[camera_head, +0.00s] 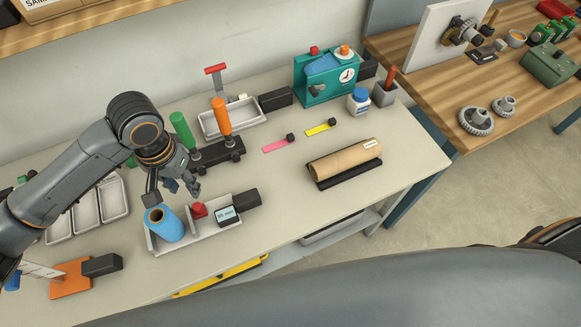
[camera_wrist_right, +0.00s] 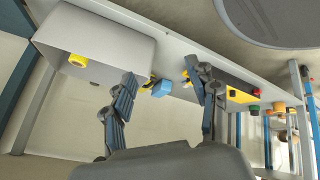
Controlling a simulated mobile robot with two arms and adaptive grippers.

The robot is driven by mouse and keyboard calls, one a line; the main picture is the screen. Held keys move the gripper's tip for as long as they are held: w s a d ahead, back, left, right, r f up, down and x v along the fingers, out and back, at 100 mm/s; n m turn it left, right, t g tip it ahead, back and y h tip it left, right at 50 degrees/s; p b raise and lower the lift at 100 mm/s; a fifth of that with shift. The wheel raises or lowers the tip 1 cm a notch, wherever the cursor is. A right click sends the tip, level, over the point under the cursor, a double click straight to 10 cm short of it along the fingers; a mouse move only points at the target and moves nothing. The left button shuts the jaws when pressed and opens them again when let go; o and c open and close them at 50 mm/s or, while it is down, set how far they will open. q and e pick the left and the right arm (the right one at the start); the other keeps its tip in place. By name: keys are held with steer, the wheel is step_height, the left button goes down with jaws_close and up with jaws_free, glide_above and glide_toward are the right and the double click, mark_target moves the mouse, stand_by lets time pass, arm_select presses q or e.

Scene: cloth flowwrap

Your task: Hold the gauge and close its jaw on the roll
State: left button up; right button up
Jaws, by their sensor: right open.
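The gauge is a pale tray-like frame (camera_head: 190,241) with a red block (camera_head: 199,210), a small display reading what looks like 25 mm (camera_head: 227,215) and a black handle (camera_head: 247,200). A blue roll (camera_head: 164,224) with a brown core stands, slightly tilted, at the gauge's left end. My left gripper (camera_head: 173,188) is above the roll and the red block, fingers spread, with nothing between them. I cannot tell its exact height. My right gripper (camera_wrist_right: 163,95) is open and empty in the right wrist view, away from the gauge; the head view does not show it.
Behind the gauge stands a black holder (camera_head: 220,155) with green and orange handles. A brown roll (camera_head: 345,160) lies on a black cradle to the right. A teal machine (camera_head: 325,78) stands at the back. Trays (camera_head: 88,207) and an orange stand (camera_head: 70,279) are left.

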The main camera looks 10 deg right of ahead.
steer(key=w+a+r+n+t+y, duration=0.2)
steer(key=w+a+r+n+y, duration=0.2)
steer(key=a+r+n, duration=0.25)
steer(key=s+a+r+n+g+y, duration=0.35)
steer(key=a+r+n+y, duration=0.2)
steer(key=r+n, duration=0.3)
steer(key=s+a+r+n+g+y, duration=0.3)
steer(key=s+a+r+n+y, duration=0.15)
steer(key=r+n+y, duration=0.35)
steer(key=w+a+r+n+g+y, duration=0.1)
steer(key=w+r+n+g, duration=0.1)
steer(key=w+r+n, duration=0.8)
steer(key=w+a+r+n+g+y, duration=0.1)
steer(key=w+a+r+n+g, duration=0.1)
steer(key=w+r+n, duration=0.75)
steer(key=n+h, duration=0.2)
steer(key=h, duration=0.7)
glide_toward(255, 194)
steer(key=shift+w+d+r+g, duration=0.2)
steer(key=shift+w+d+g, duration=0.05)
steer(key=shift+d+g, duration=0.15)
steer(key=shift+f+n, duration=0.15)
steer(key=shift+n, duration=0.1)
steer(key=shift+a+f, duration=0.15)
steer(key=shift+a, duration=0.25)
steer(key=x, duration=1.2)
steer(key=shift+a, duration=0.3)
